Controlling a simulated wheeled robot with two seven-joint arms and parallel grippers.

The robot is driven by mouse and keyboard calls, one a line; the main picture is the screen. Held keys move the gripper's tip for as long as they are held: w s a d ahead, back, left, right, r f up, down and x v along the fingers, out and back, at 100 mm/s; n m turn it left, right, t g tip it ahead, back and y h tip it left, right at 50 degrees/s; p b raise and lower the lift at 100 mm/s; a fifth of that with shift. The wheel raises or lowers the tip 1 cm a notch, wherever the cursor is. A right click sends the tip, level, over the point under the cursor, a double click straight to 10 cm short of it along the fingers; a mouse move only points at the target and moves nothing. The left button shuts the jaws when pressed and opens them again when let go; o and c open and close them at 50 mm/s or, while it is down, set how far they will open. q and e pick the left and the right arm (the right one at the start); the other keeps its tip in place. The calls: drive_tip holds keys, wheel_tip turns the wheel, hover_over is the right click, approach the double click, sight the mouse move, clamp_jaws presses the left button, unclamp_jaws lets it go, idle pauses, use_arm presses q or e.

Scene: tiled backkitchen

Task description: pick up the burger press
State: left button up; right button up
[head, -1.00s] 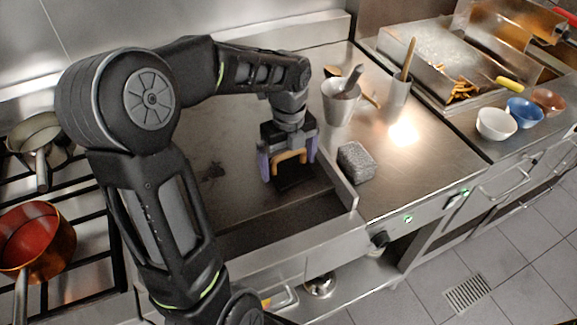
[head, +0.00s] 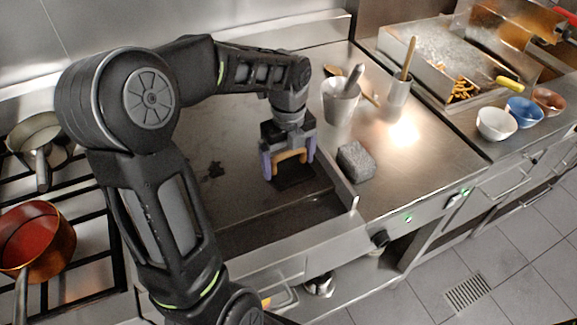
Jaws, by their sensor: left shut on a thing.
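The burger press (head: 293,178) has a flat black plate and a tan-orange handle (head: 290,157). It is over the front right part of the flat steel griddle (head: 235,200). My left gripper (head: 288,162), with purple-blue fingers, comes down from above and is shut on the handle, one finger on each side. I cannot tell whether the plate touches the griddle or is slightly above it. My right gripper is not in view.
A grey block (head: 356,161) lies just right of the griddle's raised edge. A metal cup (head: 340,103) and a utensil holder (head: 397,91) stand behind it. Pots, including a red one (head: 35,240), sit on the stove at left. Bowls (head: 496,124) stand at right.

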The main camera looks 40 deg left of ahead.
use_arm(q)
drive_tip(key=c, duration=0.7)
drive_tip(key=shift+r, duration=0.1)
drive_tip(key=shift+w+r, duration=0.1)
drive_tip(key=shift+r, duration=0.4)
wheel_tip(320, 180, up, 9)
drive_tip(key=shift+f, duration=0.1)
